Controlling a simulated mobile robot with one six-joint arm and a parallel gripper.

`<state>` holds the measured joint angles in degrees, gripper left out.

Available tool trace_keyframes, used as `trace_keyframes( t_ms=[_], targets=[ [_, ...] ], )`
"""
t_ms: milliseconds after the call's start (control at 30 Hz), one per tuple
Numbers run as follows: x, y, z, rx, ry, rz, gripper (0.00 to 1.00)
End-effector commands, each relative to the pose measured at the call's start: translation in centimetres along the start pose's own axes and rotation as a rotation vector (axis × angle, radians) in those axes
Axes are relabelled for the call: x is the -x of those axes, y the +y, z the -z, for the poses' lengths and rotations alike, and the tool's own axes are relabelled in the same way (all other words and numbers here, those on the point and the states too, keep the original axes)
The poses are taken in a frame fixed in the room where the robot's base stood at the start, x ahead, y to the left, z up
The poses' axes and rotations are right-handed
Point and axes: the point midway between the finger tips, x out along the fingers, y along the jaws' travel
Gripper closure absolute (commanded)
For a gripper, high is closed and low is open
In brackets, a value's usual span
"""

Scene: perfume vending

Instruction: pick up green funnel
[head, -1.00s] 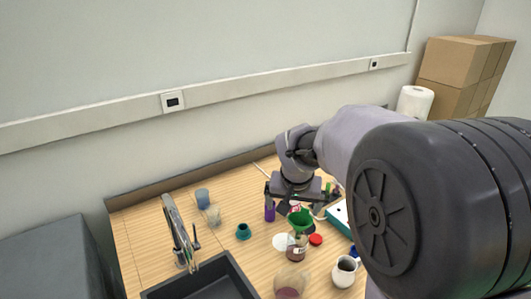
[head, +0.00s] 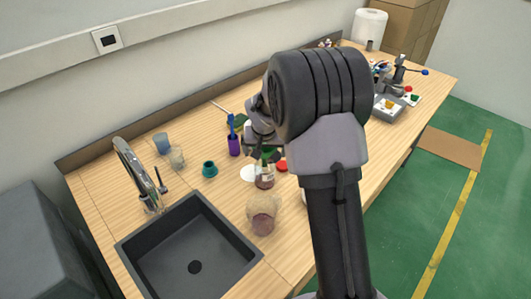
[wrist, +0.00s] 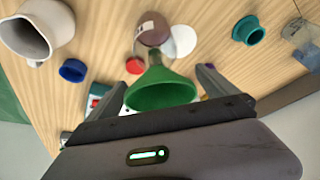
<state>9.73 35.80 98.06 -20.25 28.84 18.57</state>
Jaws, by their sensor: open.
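The green funnel (wrist: 160,90) shows in the wrist view with its wide rim towards my gripper and its spout pointing at a glass bottle (wrist: 152,28). In the head view the funnel (head: 267,155) is partly hidden by my gripper and sits at the top of the bottle (head: 265,178). My gripper (wrist: 160,93) is open, with one finger on each side of the funnel's rim. Gaps show between the fingers and the funnel in the wrist view. The wrist view does not show clearly whether the spout is inside the bottle neck.
A teal piece (head: 210,169) lies to the left. A dark sink (head: 185,250) with a faucet (head: 137,170) is at front left.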

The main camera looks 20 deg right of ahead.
Motion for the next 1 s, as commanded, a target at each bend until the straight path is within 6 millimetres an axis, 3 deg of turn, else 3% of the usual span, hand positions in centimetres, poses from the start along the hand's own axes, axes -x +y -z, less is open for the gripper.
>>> trace_keyframes(
  t_ms=[167, 200, 500, 767, 1000],
  targets=[
    [-0.1, 0.0, 0.1, 0.0, 0.002, 0.001, 0.03],
    [-0.1, 0.0, 0.1, 0.0, 0.002, 0.001, 0.06],
    [-0.1, 0.0, 0.1, 0.0, 0.001, 0.0, 0.65],
    [0.5, 0.0, 0.4, -0.001, 0.002, 0.001, 0.67],
    [6.4, -0.1, 2.9, -0.001, 0.005, 0.001, 0.67]
  ],
)
